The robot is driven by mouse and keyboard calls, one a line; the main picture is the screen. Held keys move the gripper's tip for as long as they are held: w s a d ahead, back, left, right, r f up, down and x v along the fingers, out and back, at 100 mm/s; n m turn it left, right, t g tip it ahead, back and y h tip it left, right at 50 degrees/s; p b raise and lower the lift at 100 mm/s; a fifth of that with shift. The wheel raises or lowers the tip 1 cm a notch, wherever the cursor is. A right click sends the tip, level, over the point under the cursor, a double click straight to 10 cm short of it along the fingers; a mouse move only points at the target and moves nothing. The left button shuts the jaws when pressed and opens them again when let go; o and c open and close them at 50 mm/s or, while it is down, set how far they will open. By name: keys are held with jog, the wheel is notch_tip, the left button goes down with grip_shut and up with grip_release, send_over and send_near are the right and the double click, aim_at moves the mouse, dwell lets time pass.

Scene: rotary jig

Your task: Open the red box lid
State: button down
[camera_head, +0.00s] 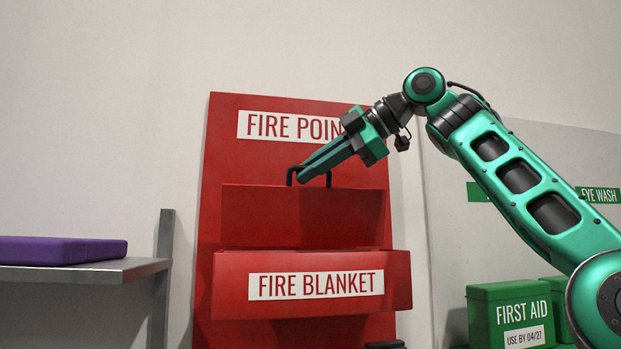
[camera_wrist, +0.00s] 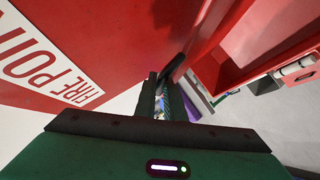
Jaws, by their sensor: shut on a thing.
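The red box (camera_head: 233,285) with the FIRE BLANKET label is mounted on a red FIRE POINT board. Its red lid (camera_head: 300,218) stands raised behind the box front, close to upright, with a black handle (camera_head: 290,177) at its top edge. My gripper (camera_head: 304,174) reaches in from the upper right and is shut on the handle. In the wrist view, the gripper fingers (camera_wrist: 160,98) meet the dark handle (camera_wrist: 174,68), and the open red box (camera_wrist: 252,45) shows at the upper right. The fingers hide part of the handle.
A grey shelf (camera_head: 100,272) with a purple case (camera_head: 62,250) is at the left. Green FIRST AID boxes (camera_head: 508,305) stand at the lower right, under my arm. The FIRE POINT board (camera_head: 225,130) is close behind the lid.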

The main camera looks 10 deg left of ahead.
jog(key=shift+w+f, duration=0.15)
jog(key=shift+w, duration=0.15)
